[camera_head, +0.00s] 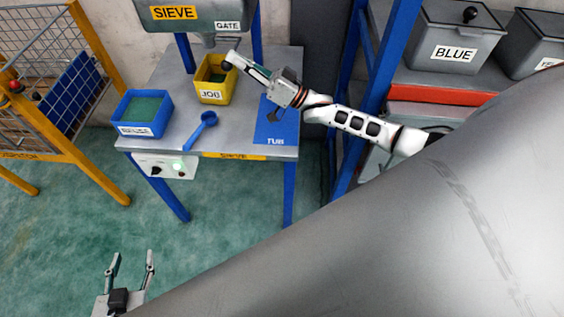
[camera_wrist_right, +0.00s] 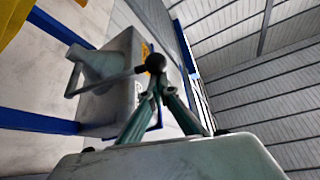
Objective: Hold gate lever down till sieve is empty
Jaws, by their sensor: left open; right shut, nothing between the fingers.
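The grey sieve hopper (camera_head: 156,18) stands at the back of the bench, its spout (camera_head: 208,43) above the yellow JOB bin (camera_head: 213,97). The bin has some dark green material inside. The gate lever's black knob (camera_head: 228,65) shows by my right fingertips. In the right wrist view the lever's black ball knob (camera_wrist_right: 155,63) sits on a rod beside a grey housing (camera_wrist_right: 113,92). My right gripper (camera_head: 234,59) is shut and empty, its fingertips (camera_wrist_right: 152,90) touching or nearly touching the ball. My left gripper (camera_head: 132,260) is open and empty, away from the bench. The sieve's inside is hidden.
On the bench (camera_head: 180,85), a blue bin (camera_head: 143,128) with green contents, a blue scoop (camera_head: 203,130) and a blue TUB mat (camera_head: 274,131) lie left to right. A wire cage (camera_head: 45,70) stands left. A shelf (camera_head: 440,80) with grey bins stands right.

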